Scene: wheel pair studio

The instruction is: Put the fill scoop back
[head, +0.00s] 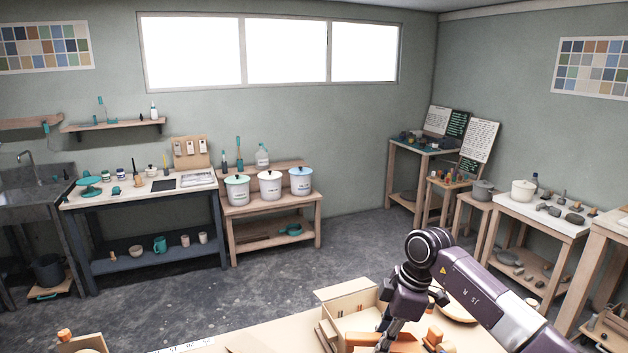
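I cannot pick out the fill scoop for certain. A teal, scoop-like item (291,230) lies on the lower shelf of the wooden bench below the buckets, too small to identify. My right arm comes in from the lower right, and its gripper (383,343) points down at the front table beside an open cardboard-coloured box (350,300). Its fingertips are at the bottom edge among orange pieces, so its opening and any held thing are unclear. My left gripper is not in view.
Three lidded white buckets (270,187) stand on the wooden bench. A dark-blue workbench (150,262) with small pots stands left of it. The near table (270,330) spans the bottom middle. The grey floor (350,245) between the near table and the back benches is clear.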

